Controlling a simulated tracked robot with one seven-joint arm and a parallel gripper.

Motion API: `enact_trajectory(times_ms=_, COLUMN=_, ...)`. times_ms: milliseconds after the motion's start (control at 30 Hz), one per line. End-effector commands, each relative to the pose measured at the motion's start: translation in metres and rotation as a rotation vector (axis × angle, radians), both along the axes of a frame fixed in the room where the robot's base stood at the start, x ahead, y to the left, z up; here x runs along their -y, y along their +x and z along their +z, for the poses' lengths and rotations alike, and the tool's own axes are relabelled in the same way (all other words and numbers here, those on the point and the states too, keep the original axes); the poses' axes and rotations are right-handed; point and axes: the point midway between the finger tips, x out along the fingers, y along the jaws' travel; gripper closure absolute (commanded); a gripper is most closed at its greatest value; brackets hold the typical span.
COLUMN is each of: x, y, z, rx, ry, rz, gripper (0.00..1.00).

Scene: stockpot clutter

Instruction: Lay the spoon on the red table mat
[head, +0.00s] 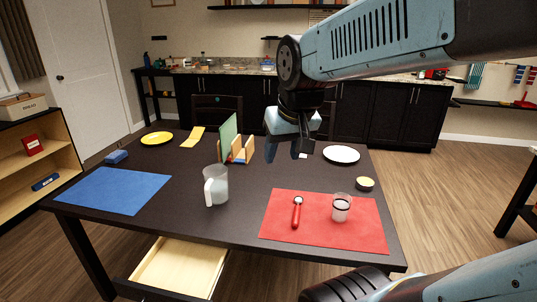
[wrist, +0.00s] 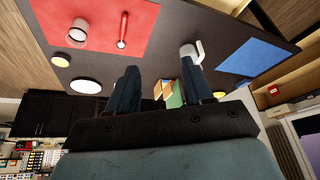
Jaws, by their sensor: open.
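The spoon (head: 297,212) has a red handle and a metal bowl. It lies on the red table mat (head: 280,235) at the front right of the dark table, left of a glass. In the wrist view the spoon (wrist: 123,30) also lies on the red mat (wrist: 105,12). My gripper (head: 302,148) is open and empty. It hangs above the far part of the table, behind the mat and apart from the spoon. Its two fingers (wrist: 160,92) show spread in the wrist view with nothing between them.
A glass (head: 341,209) stands on the mat beside the spoon. A white jug (head: 217,187) stands mid-table, with a blue mat (head: 112,191) to its left. Behind are a wooden rack (head: 243,152), a white plate (head: 341,154) and a yellow plate (head: 157,138). An open drawer (head: 180,268) juts out in front.

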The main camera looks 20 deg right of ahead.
Motion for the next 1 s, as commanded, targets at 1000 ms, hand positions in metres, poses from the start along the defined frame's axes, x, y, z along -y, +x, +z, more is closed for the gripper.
enact_trajectory(times_ms=1000, x=-0.010, y=-0.046, z=0.009, rx=0.069, ry=-0.023, rz=0.076, gripper=0.49)
